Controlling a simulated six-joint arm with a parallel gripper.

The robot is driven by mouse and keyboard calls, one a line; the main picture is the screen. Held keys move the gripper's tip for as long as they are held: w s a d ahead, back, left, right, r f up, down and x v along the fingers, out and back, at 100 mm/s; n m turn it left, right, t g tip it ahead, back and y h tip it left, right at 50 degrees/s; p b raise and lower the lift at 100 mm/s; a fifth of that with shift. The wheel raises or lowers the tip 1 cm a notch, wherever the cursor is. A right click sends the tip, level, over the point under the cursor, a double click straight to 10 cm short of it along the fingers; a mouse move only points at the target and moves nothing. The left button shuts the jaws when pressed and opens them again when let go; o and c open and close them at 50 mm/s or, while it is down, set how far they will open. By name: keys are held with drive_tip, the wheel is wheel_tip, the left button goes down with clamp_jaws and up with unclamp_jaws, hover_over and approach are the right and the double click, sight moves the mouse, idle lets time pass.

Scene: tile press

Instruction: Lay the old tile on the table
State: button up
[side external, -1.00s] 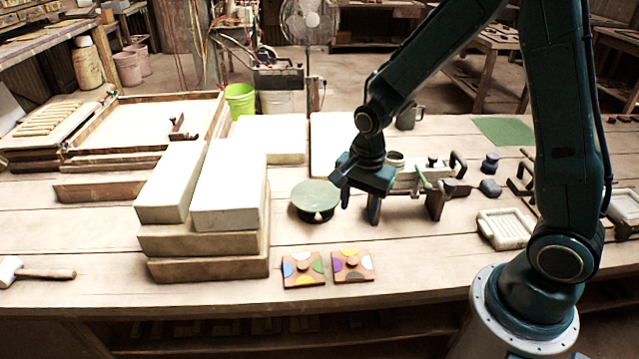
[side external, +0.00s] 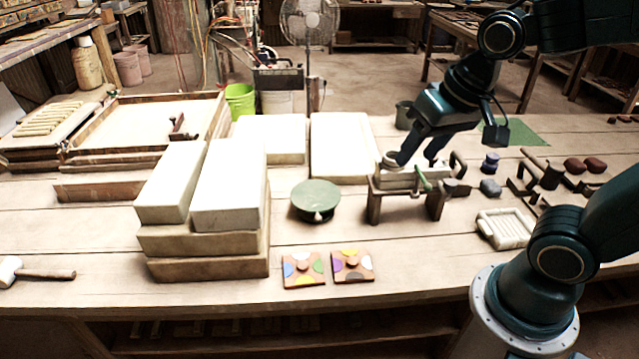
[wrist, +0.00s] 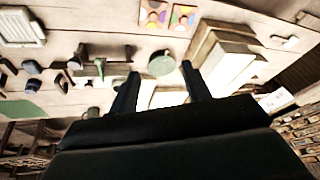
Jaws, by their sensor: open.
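Two square terracotta tiles with coloured patches and a small knob in the middle lie side by side near the table's front edge, the left tile (side external: 303,270) and the right tile (side external: 352,266). I cannot tell which is the old one. They also show at the top of the wrist view, as one tile (wrist: 155,13) and the other (wrist: 183,17). My gripper (side external: 421,158) is open and empty, behind or above the small press (side external: 408,182) with a green lever, well away from the tiles. In the wrist view its two fingers (wrist: 160,73) stand apart.
A round green turntable (side external: 316,194) stands left of the press. Stacked pale blocks (side external: 228,190) rise left of the tiles, with white slabs (side external: 340,145) behind the turntable. The table in front of the press is clear.

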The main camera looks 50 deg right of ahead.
drive_tip(key=s+r+n+t, duration=0.1)
drive_tip(key=s+r+n, duration=0.1)
drive_tip(key=s+n, duration=0.2)
drive_tip(key=shift+s+r, duration=0.35)
drive_tip(key=shift+s, duration=0.55)
